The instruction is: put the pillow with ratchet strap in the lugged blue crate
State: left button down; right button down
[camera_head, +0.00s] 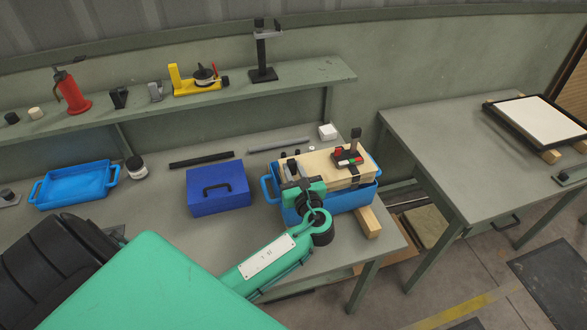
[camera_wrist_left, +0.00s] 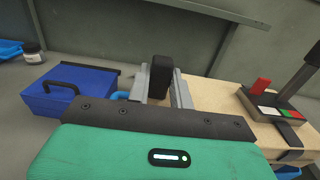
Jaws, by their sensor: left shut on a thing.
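The pillow with ratchet strap (camera_head: 318,162) looks like a beige block with a black strap and a black ratchet piece with red, green and white parts. It also shows in the wrist view (camera_wrist_left: 215,98). Its lower part is within the outline of the lugged blue crate (camera_head: 343,203), its top above the rim; I cannot tell if it rests on the bottom. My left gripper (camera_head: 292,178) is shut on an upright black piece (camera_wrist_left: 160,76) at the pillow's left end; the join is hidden. My right gripper is not in view.
A dark blue toolbox (camera_head: 219,189) stands left of the crate, and a lighter blue tray (camera_head: 74,187) farther left. Dark (camera_head: 201,159) and grey (camera_head: 279,145) bars lie behind. A wooden block (camera_head: 369,222) is by the crate's right front. A shelf (camera_head: 170,107) runs above.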

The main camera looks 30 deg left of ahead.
pick_arm(q)
jog(key=shift+f, duration=0.2)
jog(key=c, duration=1.3)
grip_release()
jog(key=shift+o, duration=0.2)
jog(key=shift+r, duration=0.1)
jog(key=r+b+v, duration=0.1)
jog(key=b+v, duration=0.2)
jog(key=v, duration=0.9)
jog(key=shift+r, duration=0.1)
